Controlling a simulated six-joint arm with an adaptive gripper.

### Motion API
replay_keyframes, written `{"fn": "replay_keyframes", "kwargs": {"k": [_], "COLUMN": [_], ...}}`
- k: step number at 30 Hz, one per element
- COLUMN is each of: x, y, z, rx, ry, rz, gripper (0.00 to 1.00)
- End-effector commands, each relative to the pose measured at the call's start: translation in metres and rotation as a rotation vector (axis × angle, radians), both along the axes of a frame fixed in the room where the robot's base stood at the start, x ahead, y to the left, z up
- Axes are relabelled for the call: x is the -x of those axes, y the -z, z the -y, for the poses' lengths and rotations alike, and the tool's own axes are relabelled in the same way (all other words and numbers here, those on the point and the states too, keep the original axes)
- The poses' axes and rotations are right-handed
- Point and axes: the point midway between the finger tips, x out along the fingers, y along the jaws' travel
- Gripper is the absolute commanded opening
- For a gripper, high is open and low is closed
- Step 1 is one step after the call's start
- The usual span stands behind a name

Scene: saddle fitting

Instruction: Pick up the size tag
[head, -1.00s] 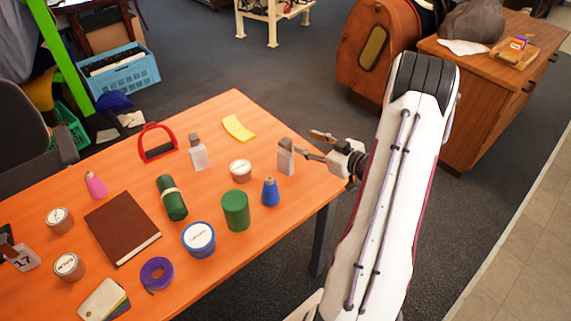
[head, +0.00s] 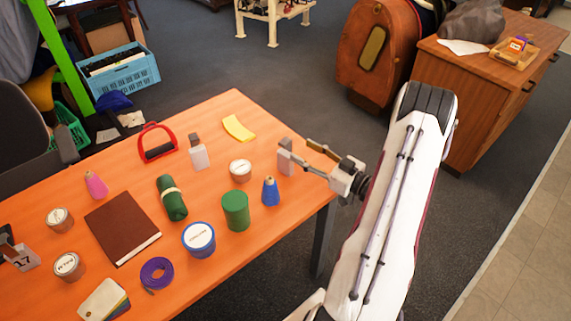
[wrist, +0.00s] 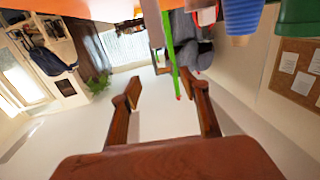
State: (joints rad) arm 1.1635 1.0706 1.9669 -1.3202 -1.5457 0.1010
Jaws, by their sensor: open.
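My gripper (head: 299,151) is open and empty at the table's right end, far from the tag. In the wrist view my gripper (wrist: 165,88) shows two spread brown fingers. A grey-topped block (head: 285,158) stands close to the fingertips; whether they touch it is unclear.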

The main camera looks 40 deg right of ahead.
Motion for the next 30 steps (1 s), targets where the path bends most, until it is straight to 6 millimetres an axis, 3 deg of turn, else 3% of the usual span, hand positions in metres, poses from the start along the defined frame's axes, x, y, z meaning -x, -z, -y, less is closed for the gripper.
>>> {"fn": "replay_keyframes", "kwargs": {"k": [9, 23, 30], "x": [-0.021, -0.025, -0.04], "y": [0.0, 0.0, 0.001], "z": [-0.004, -0.005, -0.012], "rx": [0.001, 0.0, 0.0], "ry": [-0.001, 0.0, -0.002], "rz": [-0.001, -0.001, -0.001], "gripper": [0.45, 0.45, 0.45]}}
